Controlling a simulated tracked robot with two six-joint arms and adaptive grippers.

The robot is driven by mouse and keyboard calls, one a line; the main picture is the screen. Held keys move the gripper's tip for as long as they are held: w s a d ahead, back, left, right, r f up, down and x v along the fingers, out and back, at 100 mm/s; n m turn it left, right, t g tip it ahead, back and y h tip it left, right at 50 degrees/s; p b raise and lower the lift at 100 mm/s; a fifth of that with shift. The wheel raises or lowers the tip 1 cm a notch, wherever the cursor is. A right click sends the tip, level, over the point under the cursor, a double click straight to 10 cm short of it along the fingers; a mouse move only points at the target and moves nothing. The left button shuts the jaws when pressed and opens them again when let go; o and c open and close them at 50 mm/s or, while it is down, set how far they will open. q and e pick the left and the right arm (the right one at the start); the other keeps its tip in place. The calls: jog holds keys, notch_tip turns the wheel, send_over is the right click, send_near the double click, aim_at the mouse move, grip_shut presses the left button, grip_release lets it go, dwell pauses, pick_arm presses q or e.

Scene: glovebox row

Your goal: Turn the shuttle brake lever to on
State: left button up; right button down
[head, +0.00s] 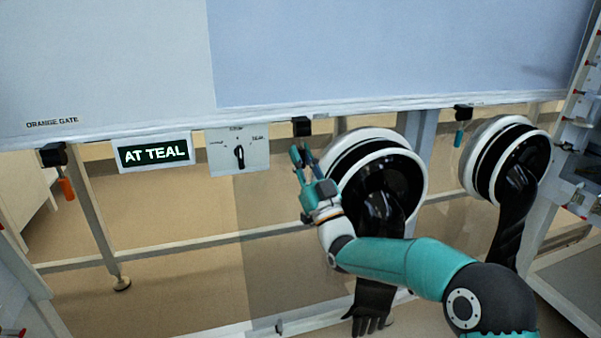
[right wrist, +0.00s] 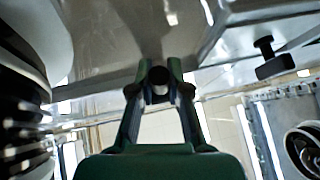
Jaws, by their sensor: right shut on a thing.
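My right gripper (head: 302,152) is raised to the underside of the cabinet's front edge, just below a black mount (head: 302,127). In the right wrist view its two fingers (right wrist: 159,88) close from both sides on a short dark lever (right wrist: 159,75) with a round end. The fingers hide most of this lever in the head view, so its angle is hard to tell. I see no readable label naming it as the shuttle brake lever. My left gripper is out of view.
A dial panel with a black knob (head: 239,156) and a sign reading AT TEAL (head: 153,152) hang left of my gripper. An orange handle (head: 66,189) hangs far left, a teal handle (head: 458,138) right. A round glove port (head: 421,172) is close on the right.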

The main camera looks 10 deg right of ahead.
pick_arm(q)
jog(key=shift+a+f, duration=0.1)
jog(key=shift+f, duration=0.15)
pick_arm(e)
jog(key=shift+f, duration=0.2)
jog(key=c, duration=1.1)
grip_release()
jog(key=shift+w+d, duration=0.1)
jog(key=shift+r, duration=0.1)
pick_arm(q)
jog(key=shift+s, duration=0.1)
pick_arm(e)
jog(key=v, duration=1.2)
